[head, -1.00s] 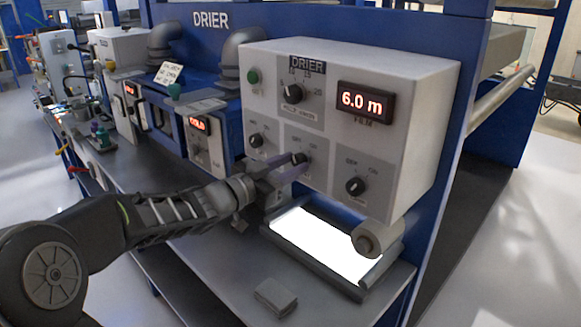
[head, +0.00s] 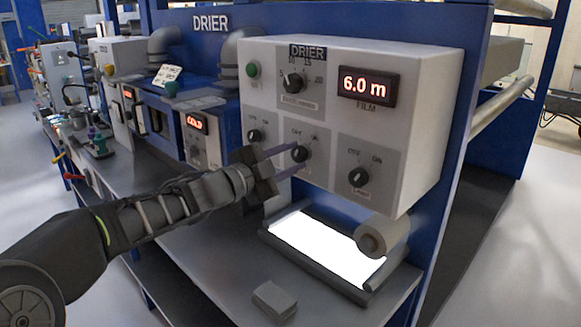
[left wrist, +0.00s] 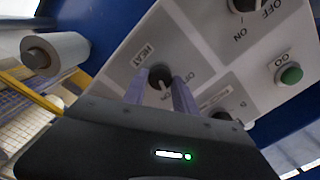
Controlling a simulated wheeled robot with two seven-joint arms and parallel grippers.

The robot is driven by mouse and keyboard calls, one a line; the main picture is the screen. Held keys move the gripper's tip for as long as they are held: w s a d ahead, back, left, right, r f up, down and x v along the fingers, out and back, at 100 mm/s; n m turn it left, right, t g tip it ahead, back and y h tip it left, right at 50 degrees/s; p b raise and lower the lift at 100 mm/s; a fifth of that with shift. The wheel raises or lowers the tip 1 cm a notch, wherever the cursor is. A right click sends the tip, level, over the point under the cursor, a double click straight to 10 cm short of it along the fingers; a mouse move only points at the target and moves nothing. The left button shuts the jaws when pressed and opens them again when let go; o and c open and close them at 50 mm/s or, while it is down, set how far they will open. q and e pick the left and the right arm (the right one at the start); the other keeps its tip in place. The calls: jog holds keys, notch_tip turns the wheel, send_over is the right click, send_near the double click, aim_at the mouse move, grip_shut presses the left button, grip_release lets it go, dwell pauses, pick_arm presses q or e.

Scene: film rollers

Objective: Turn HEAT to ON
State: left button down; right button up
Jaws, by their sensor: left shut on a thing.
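The HEAT knob (head: 300,154) is the middle of the three black knobs along the lower part of the drier's white control box. It also shows in the left wrist view (left wrist: 160,75), with HEAT printed beside it. My left gripper (head: 297,158) has its two fingers on either side of this knob and is shut on it; the fingers also show in the left wrist view (left wrist: 160,92). A pale pointer line shows on the knob between the fingers. The OFF and ON marks are partly covered, so I cannot tell for sure which it points at. My right gripper is not in view.
Other OFF/ON knobs sit left (head: 255,135) and right (head: 358,178) of it. Above are a larger dial (head: 293,83), a green button (head: 253,70) and a 6.0 m display (head: 368,86). A roller (head: 383,238) and lit panel (head: 325,250) lie below.

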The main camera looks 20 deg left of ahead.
pick_arm(q)
jog(key=shift+m+b, duration=0.55)
jog(key=shift+m, duration=0.55)
jog(key=c, duration=1)
grip_release()
jog(key=v, duration=0.7)
jog(key=shift+s+a, duration=0.15)
jog(key=shift+s, duration=0.25)
